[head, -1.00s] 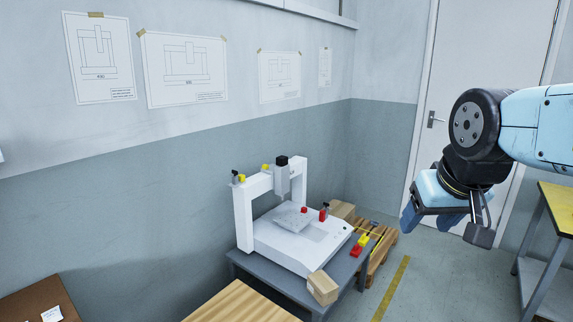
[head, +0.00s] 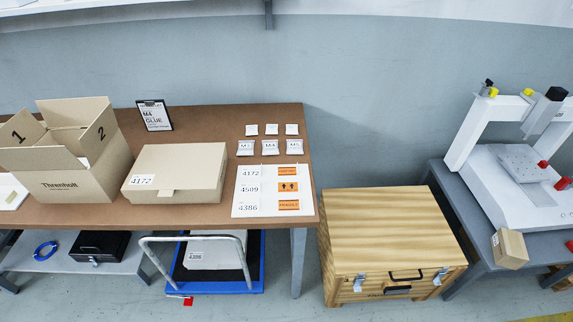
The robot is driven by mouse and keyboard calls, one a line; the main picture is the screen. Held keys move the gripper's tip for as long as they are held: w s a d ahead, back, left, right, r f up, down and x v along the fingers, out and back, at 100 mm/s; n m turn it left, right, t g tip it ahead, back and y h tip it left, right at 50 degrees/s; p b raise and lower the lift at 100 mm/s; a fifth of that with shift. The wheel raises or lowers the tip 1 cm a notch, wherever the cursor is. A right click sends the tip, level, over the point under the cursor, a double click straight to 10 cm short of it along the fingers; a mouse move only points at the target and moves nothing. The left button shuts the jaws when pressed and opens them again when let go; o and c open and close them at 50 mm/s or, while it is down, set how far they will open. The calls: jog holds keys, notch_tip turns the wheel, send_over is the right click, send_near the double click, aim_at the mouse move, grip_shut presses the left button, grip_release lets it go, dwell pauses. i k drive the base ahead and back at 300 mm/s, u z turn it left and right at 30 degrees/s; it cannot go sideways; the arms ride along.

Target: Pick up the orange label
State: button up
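Three orange labels lie in a column on the right side of a white sheet (head: 262,209) on the brown table. The top orange label (head: 293,171) carries small print. The middle orange label (head: 288,187) shows two dark arrows. The bottom orange label (head: 289,205) carries print too small to read. White labels numbered 4172, 4509 and 4386 sit to their left on the same sheet. My gripper is out of view in the current head view.
An open carton (head: 72,183) and a closed box (head: 175,174) stand left of the sheet. Small white packets (head: 246,148) lie behind it, near a clipboard (head: 154,116). A wooden crate (head: 385,238) and a white gantry machine (head: 505,185) stand to the right.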

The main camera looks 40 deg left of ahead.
aim_at(282, 171)
jog(key=z, duration=1.15)
jog(key=i, duration=0.15)
jog(key=u, duration=3.25)
jog(key=i, duration=0.55)
jog(key=z, duration=0.3)
jog(key=k, duration=0.5)
jog(key=u, duration=0.15)
jog(key=i, duration=0.45)
jog(key=z, duration=0.45)
jog(key=k, duration=0.1)
jog(key=u, duration=0.3)
